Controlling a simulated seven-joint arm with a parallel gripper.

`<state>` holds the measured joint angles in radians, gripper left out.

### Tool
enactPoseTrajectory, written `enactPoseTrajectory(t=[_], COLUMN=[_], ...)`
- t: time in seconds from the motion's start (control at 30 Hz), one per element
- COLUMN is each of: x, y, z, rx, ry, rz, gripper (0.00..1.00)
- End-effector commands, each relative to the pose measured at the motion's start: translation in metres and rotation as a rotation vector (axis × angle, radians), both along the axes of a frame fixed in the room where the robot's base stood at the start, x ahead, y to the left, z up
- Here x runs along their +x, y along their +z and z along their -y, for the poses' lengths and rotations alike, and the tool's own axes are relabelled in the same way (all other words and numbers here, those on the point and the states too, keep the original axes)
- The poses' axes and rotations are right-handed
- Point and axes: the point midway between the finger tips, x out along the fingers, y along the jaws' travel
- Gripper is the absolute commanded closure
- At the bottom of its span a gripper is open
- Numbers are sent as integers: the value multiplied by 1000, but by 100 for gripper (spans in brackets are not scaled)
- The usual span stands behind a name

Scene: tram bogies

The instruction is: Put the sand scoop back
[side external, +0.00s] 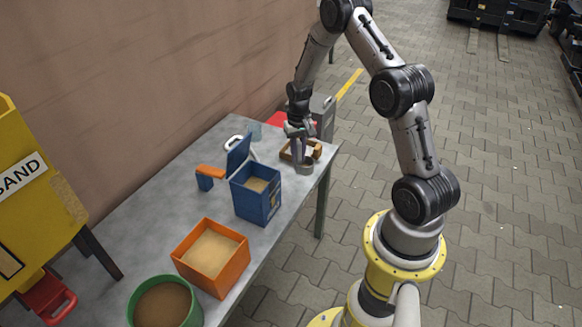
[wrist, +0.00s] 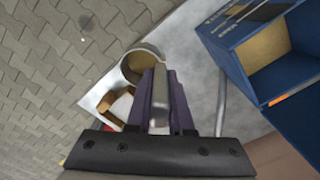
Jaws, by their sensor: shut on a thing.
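My gripper (side external: 298,143) is shut on the grey metal sand scoop (side external: 304,168), near the far right end of the table. In the wrist view, the purple fingers (wrist: 160,95) close on its upright-looking handle, and the round cup (wrist: 138,66) shows past the fingertips. The cup looks empty in the wrist view. I cannot tell whether it touches the table. A blue box (side external: 256,200) with a raised lid and sand inside stands to the left of the scoop; it also shows in the wrist view (wrist: 231,66).
A small wooden tray (side external: 287,156) sits close beside the scoop. An orange bin of sand (side external: 215,278), a green bucket (side external: 193,312) and an orange-and-blue tool (side external: 206,178) are on the grey table (side external: 165,222). A yellow sand bin (side external: 35,225) stands at left.

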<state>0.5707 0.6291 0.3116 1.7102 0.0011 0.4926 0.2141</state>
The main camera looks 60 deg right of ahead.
Motion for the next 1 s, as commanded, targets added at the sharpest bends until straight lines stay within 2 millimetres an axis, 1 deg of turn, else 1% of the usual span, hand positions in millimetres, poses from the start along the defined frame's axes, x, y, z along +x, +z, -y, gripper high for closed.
enactPoseTrajectory(t=[0.03, 0.1, 0.2, 0.3, 0.57, 0.8, 1.0], x=[6, 14, 24, 32, 39, 40, 40], y=[-11, -23, -37, -46, -57, -87, -89], z=[4, 9, 15, 20, 25, 26, 26], rx=[1, 1, 1, 0, 1, 0, -1], ry=[0, 0, 0, 0, 0, 0, 0], rz=[-3, -3, -1, 0, -1, -1, 0], gripper=[100, 100, 100, 100, 100, 100, 100])
